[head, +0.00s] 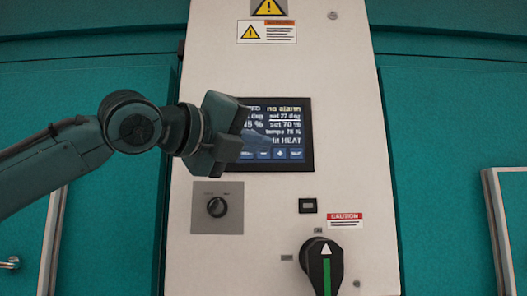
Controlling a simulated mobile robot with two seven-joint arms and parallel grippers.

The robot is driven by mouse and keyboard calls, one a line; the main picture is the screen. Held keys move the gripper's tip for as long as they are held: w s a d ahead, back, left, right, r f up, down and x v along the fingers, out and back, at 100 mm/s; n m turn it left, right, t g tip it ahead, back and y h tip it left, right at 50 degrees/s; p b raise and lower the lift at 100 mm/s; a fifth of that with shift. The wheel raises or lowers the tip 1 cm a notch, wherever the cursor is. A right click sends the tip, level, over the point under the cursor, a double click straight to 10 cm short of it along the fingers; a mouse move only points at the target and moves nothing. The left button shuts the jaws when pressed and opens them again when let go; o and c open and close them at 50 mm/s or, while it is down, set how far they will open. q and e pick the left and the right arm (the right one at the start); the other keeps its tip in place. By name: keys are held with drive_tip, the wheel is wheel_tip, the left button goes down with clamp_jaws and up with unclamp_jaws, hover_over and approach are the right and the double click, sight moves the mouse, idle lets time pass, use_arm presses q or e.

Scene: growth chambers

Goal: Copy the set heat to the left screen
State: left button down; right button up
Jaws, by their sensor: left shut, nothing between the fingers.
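A dark screen (289,135) is set in a pale control panel (345,80) in the head view. My left gripper (232,134) is shut and empty in front of the screen's left part. It hides the left text and some lower-left buttons. I cannot tell whether it touches the screen. My right gripper is not in view.
Teal chamber walls (440,130) flank the panel. Pale-framed windows (496,225) show at the lower sides.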

sight(263, 154)
use_arm(q)
drive_tip(key=w+p, duration=0.3)
drive_tip(key=shift+w, duration=0.1)
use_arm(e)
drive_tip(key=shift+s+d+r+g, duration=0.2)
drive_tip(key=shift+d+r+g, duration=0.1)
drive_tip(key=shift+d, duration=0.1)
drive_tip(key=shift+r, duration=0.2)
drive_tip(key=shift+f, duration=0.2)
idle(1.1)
use_arm(q)
drive_tip(key=shift+w, duration=0.45)
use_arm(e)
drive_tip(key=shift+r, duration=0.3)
